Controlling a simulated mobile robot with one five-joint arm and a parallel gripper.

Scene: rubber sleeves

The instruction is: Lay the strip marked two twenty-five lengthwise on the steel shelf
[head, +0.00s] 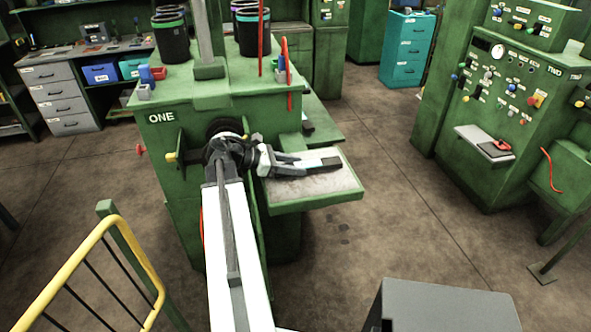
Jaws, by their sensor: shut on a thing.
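My gripper (305,166) reaches right from machine ONE, over the steel shelf (343,184), a pale grey plate on a green ledge. It is shut on a small dark strip (326,163), which sticks out past the fingertips to the right. No marking on the strip can be read from here, so I cannot tell whether it says two twenty-five. The strip looks low over the shelf's back part; I cannot tell whether it touches the plate. The fingers hide its left end.
Machine ONE (189,128) stands left of and behind the shelf, with black cylinders (171,38) on top. Machine TWO (513,105) is at the right. A yellow railing (66,262) is at front left. A grey box (441,306) is at the front. Open floor (395,200) lies between the machines.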

